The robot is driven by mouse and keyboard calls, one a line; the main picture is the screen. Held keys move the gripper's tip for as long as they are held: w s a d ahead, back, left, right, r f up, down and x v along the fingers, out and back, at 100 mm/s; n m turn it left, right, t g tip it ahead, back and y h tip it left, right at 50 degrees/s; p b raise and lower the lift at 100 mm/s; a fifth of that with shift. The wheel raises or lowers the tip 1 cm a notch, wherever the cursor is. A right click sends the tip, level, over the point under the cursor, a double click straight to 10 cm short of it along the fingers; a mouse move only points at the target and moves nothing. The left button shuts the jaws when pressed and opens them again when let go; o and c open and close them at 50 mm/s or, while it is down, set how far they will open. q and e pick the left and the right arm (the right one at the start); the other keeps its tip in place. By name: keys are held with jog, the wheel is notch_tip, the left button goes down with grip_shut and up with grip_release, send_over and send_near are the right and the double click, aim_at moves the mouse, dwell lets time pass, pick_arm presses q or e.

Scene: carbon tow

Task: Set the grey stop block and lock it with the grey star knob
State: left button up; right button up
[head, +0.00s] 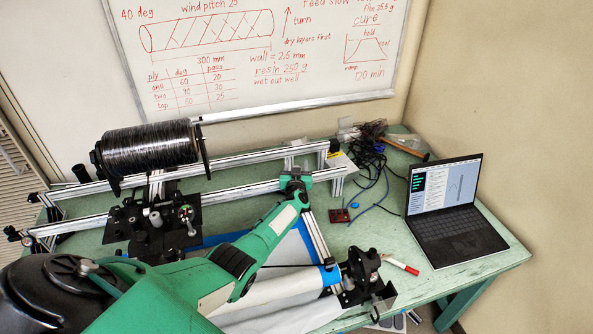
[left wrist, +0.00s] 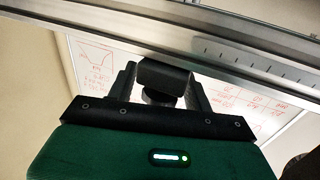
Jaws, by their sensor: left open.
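My left gripper (head: 296,173) is at the front aluminium rail (head: 250,188), near its right end. In the left wrist view the left gripper (left wrist: 162,92) has its two dark fingers apart. The dark grey stop block (left wrist: 164,73) shows between and beyond them, against the rail (left wrist: 225,55) with tick marks. A round dark knob (left wrist: 160,98), likely the star knob, sits just below the block between the fingers; its lobes cannot be made out. I cannot tell whether the fingers touch it. In the head view my wrist hides block and knob. My right gripper is not in view.
A carriage (head: 150,222) with a black tow spool (head: 150,147) stands at the left of the rails. A white mandrel (head: 285,287) lies in front, by a black end support (head: 365,275). A laptop (head: 450,205), cables (head: 370,170) and a red marker (head: 400,264) occupy the right.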

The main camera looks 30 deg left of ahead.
pick_arm(q)
jog(key=shift+w+a, duration=0.1)
jog(key=shift+w, duration=0.05)
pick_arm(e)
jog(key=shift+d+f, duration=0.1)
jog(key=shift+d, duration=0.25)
pick_arm(q)
jog(key=c, duration=1)
jog(key=shift+n, duration=0.3)
jog(key=shift+s+a+n+g+y+b, duration=0.15)
jog(key=shift+s+n+g+y+b, duration=0.1)
jog(key=shift+n+g+y+b, duration=1.55)
jog(key=shift+s+a+n+g+y+b, duration=0.2)
jog(key=shift+n+g+y+b, duration=0.85)
jog(key=shift+g+b, duration=1.3)
jog(key=shift+s+a+n+g+y+b, duration=0.1)
jog(key=shift+s+n+g+y+b, duration=0.2)
jog(key=shift+n+g+y+b, duration=1.3)
pick_arm(e)
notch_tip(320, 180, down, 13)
jog(key=b, duration=0.1)
jog(key=shift+b, duration=0.3)
pick_arm(q)
jog(key=shift+g+h, duration=0.25)
jog(key=shift+h, duration=0.1)
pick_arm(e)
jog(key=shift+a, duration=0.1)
